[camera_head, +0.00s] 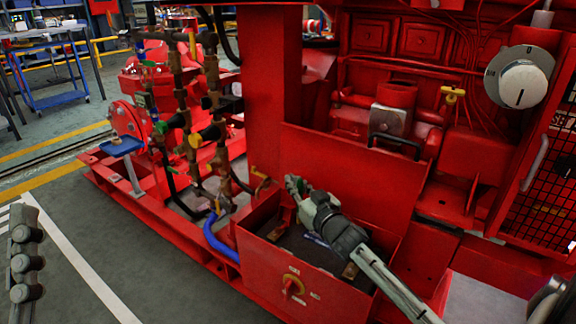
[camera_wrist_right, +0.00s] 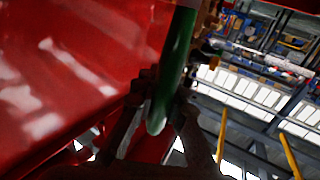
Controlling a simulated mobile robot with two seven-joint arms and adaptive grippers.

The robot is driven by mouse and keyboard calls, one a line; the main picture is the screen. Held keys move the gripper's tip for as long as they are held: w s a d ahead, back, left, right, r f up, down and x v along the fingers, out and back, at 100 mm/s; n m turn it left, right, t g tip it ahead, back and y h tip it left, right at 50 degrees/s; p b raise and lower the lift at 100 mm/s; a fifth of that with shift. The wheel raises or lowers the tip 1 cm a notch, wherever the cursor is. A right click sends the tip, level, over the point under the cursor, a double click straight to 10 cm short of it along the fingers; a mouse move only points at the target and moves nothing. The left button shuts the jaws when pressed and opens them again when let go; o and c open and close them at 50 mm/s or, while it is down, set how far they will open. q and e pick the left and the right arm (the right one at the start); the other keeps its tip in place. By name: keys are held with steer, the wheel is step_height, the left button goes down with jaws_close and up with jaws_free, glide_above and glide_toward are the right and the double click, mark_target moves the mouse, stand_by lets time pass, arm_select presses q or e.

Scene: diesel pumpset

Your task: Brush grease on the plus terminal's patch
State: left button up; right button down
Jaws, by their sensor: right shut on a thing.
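My right gripper (camera_head: 298,188) is above the back left part of an open red box (camera_head: 250,255). It also shows in the wrist view (camera_wrist_right: 160,95), shut on a green rod-like handle (camera_wrist_right: 180,45), which I take to be the brush's. The bristles cannot be made out. Inside the box is a dark battery-like block (camera_head: 322,257) with a blue label. A small tan piece (camera_head: 275,233) shows at its left and another (camera_head: 350,271) at its right. I cannot tell which is the plus terminal, and no grease patch is clear. My left gripper is not in view.
The box's raised red lid or panel (camera_head: 350,175) stands behind the gripper. A red post (camera_head: 275,90), valve pipes (camera_head: 190,110) and a blue hose (camera_head: 217,238) stand left. Open floor (camera_head: 75,235) lies front left.

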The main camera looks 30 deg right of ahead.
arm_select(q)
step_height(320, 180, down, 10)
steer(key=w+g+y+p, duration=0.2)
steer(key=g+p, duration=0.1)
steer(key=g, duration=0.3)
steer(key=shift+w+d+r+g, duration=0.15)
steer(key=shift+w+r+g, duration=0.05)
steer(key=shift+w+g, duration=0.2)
